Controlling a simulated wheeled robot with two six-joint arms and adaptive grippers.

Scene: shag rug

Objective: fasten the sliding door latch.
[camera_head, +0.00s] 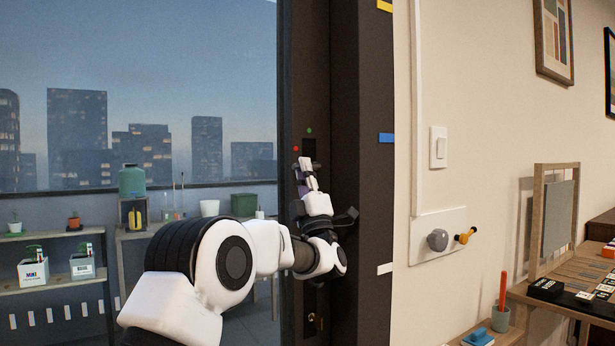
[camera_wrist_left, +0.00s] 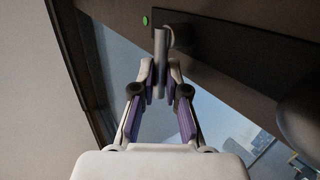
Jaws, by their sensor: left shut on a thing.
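The sliding door (camera_head: 284,60) has a dark upright frame with a black latch plate (camera_head: 309,148). A green dot (camera_head: 309,130) sits just above the plate and a red dot (camera_head: 296,149) to its left. My left gripper (camera_head: 305,166) is at the plate and partly covers the latch. In the left wrist view, the grey latch lever (camera_wrist_left: 160,50) sticks out from the dark plate (camera_wrist_left: 215,40). The left gripper (camera_wrist_left: 161,78) is shut on the lever, one finger on each side. The green dot (camera_wrist_left: 145,20) shows beside the plate. My right gripper is out of view.
A keyhole fitting (camera_head: 312,318) is lower on the frame. Right of the dark post, the wall carries a light switch (camera_head: 438,147) and a panel (camera_head: 420,248) with a grey knob (camera_head: 437,240). A wooden desk (camera_head: 560,300) stands at the right. Shelves (camera_head: 60,285) show behind the glass.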

